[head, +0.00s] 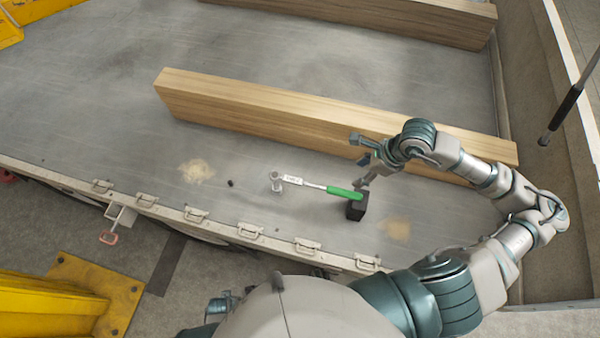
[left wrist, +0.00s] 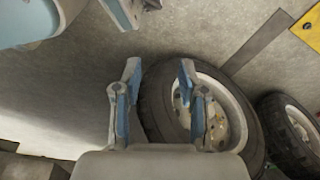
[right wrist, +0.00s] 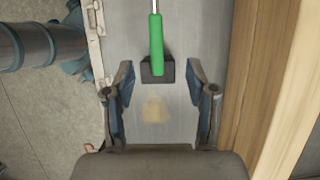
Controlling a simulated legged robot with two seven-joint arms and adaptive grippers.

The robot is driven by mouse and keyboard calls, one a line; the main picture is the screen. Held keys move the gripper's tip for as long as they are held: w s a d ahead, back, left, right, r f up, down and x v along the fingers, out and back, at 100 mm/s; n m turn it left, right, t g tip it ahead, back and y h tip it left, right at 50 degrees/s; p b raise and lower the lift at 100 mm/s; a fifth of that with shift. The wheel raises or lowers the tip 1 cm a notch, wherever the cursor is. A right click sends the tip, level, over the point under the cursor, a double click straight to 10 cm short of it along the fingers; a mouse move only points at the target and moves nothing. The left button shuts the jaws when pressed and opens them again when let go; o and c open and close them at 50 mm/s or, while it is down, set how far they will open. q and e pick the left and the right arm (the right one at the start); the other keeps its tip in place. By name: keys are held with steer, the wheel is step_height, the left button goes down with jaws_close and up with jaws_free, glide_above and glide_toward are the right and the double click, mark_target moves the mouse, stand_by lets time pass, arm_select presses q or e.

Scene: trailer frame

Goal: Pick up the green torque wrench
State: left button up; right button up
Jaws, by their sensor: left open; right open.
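The torque wrench with a green handle (head: 345,193) and silver shaft lies on the trailer bed in the head view. Its handle end rests on a black block (head: 356,209), and its head end is at a small metal piece (head: 277,183). My right gripper (head: 363,163) is open above the bed, close to the handle end. In the right wrist view, the green handle (right wrist: 156,45) and the block (right wrist: 158,72) show ahead of and between the open fingers (right wrist: 160,85), which do not touch them. My left gripper (left wrist: 158,75) is open and empty, above the ground near a wheel.
A long wooden beam (head: 250,105) lies just behind the wrench, close to my right arm. Another beam (head: 400,18) lies farther back. The bed's latched front edge (head: 195,215) runs in front. A wheel (left wrist: 160,105) shows in the left wrist view. The bed left of the wrench is mostly clear.

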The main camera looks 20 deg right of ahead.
glide_toward(338, 190)
steer(key=f, duration=0.3)
steer(key=shift+w, duration=0.4)
steer(key=a+f, duration=0.1)
steer(key=w+a+f, duration=0.1)
steer(key=f, duration=0.1)
steer(key=shift+w+a+f, duration=0.1)
steer(key=shift+w+f, duration=0.05)
steer(key=shift+f, duration=0.1)
steer(key=shift+a+f, duration=0.15)
steer(key=x, duration=0.4)
steer(key=shift+s+f, duration=0.35)
steer(key=shift+s, duration=0.05)
steer(key=shift+w+f, duration=0.1)
steer(key=shift+f, duration=0.25)
steer(key=shift+c, duration=0.5)
arm_select(q)
steer(key=shift+s+d+r, duration=0.3)
steer(key=shift+s+d, duration=0.2)
arm_select(e)
steer(key=shift+r, duration=0.15)
jaws_close()
